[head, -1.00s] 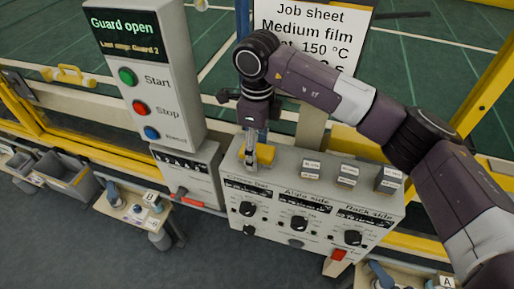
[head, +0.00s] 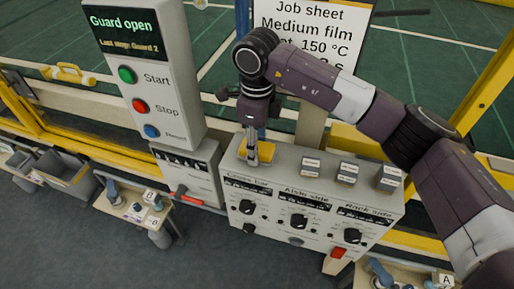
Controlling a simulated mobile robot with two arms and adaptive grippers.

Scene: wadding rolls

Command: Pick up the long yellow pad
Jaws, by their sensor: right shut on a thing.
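The yellow pad (head: 267,152) is at the left end of the top of the grey control box (head: 285,172). My right gripper (head: 253,157) points down there and is shut on the yellow pad. The fingers hide part of the pad, and I cannot tell whether its underside touches the box top. My left gripper is not in view.
Several small labelled blocks (head: 347,172) stand along the box top to the right. A tall panel with Start and Stop buttons (head: 150,85) rises at the left. The job sheet (head: 313,30) stands behind my right arm. Small tables with items are at the lower left and right.

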